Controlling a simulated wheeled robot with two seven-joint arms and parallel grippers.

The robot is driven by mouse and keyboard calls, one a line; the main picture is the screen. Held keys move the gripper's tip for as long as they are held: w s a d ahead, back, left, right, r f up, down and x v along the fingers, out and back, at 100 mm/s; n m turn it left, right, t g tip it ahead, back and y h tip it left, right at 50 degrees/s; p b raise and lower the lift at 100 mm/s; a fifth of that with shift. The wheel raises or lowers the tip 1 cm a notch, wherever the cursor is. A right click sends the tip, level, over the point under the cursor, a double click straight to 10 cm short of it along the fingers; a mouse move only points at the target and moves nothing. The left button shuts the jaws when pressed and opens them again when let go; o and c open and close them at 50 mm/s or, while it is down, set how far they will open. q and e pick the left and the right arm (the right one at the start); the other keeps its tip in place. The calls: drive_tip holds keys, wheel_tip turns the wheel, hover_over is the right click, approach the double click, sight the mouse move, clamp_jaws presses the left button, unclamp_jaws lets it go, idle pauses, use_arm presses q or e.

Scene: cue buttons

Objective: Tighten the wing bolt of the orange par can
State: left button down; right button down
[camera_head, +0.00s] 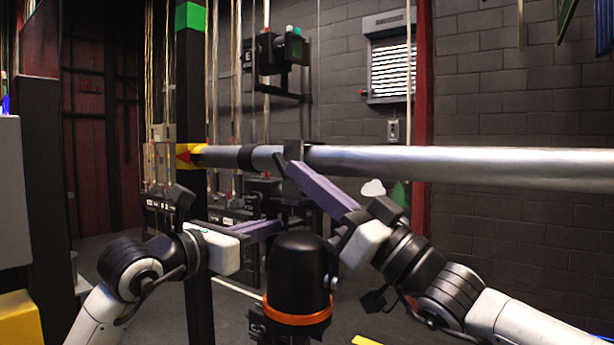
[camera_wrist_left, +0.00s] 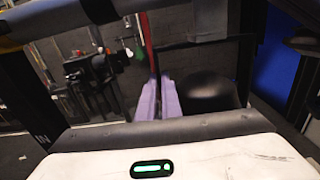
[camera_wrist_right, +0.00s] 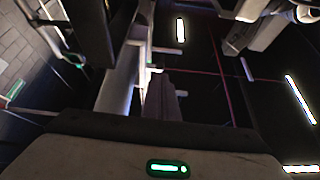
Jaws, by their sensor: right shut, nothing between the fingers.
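The orange par can (camera_head: 296,268) is a black can with an orange ring near its bottom, hanging below the silver pipe (camera_head: 440,165). Its dark clamp (camera_head: 293,150) sits on the pipe. My left gripper (camera_head: 279,226) has its purple fingers beside the can. In the left wrist view, the fingers (camera_wrist_left: 159,95) lie on both sides of a thin dark leg of the can's yoke (camera_wrist_left: 205,42). My right gripper (camera_head: 290,168) is shut and empty, its tips at the clamp just under the pipe. I cannot make out the wing bolt; the right fingers cover that spot.
A black post (camera_head: 188,90) with a green top stands at the left behind the pipe. Another black lamp (camera_head: 280,55) hangs behind the pipe. A brick wall (camera_head: 500,90) closes the right side. Open floor lies below.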

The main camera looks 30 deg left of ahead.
drive_tip(key=shift+f, duration=0.2)
drive_tip(key=shift+a+f, duration=0.85)
drive_tip(key=shift+f, duration=0.2)
drive_tip(key=shift+a+f, duration=0.25)
drive_tip(key=shift+a, duration=0.3)
drive_tip(key=shift+a+f, duration=0.2)
drive_tip(key=shift+a, duration=0.45)
drive_tip(key=shift+f, duration=0.1)
approach(296, 195)
drive_tip(key=s, duration=0.1)
drive_tip(key=s+d+f, duration=0.1)
drive_tip(key=shift+s+d+f, duration=0.1)
drive_tip(key=shift+s+f, duration=0.1)
drive_tip(key=shift+s, duration=0.15)
